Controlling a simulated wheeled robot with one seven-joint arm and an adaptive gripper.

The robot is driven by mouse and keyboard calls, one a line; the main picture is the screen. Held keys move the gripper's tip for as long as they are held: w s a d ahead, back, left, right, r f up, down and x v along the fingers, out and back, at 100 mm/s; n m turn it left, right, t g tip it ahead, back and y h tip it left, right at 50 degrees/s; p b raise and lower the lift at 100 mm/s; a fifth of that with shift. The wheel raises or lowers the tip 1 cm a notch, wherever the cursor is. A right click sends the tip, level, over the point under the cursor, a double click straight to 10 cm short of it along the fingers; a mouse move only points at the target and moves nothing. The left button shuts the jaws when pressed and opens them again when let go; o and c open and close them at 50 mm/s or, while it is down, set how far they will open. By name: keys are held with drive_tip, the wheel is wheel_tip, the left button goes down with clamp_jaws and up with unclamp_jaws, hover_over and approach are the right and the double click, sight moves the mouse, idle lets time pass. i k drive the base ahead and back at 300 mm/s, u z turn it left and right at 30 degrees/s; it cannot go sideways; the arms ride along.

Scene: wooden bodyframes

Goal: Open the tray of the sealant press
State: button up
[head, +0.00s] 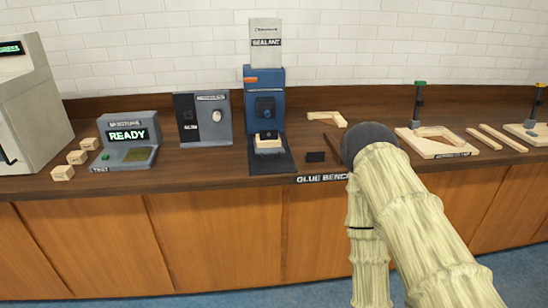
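The sealant press (279,92) is a blue upright machine with a pale "SEALANT" cartridge or sign (265,29) on top. It stands at the back of the counter, a little left of the picture's middle. A dark plate (283,164) extends from its foot toward the counter's front edge. A pale block (268,147) sits low in the press, under a dark part. I cannot tell which part is the tray or whether it is open. My pale arm rises from the lower right to a dark round joint, right of the press. My gripper's fingers do not show.
Left of the press stand a grey panel device (222,120), a "READY" tester (130,143) and wooden blocks (62,173). Wooden frame parts (437,146) lie farther right. The bench front reads "GLUE BENCH".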

sight(271, 146)
drive_tip(key=z, duration=1.2)
drive_tip(key=i, duration=0.8)
drive_tip(key=u, duration=1.6)
